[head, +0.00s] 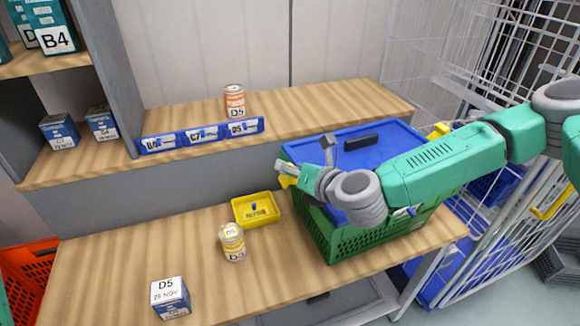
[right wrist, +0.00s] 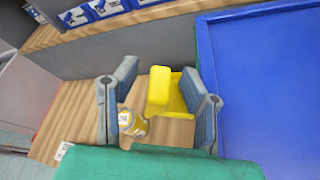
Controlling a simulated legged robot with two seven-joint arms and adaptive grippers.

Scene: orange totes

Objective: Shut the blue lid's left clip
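The blue lid (head: 375,145) lies on a green crate (head: 350,240) on the lower wooden bench; in the right wrist view the lid (right wrist: 275,80) fills the right side. My right gripper (head: 304,156) is open at that end. My left gripper is not in view.
A yellow tray (head: 256,208), a yellow can (head: 232,243) and a D5 box (head: 170,297) stand left of the crate. Blue bins (head: 202,136) and an orange can (head: 234,102) are on the shelf behind. A white wire cage (head: 500,200) stands at right.

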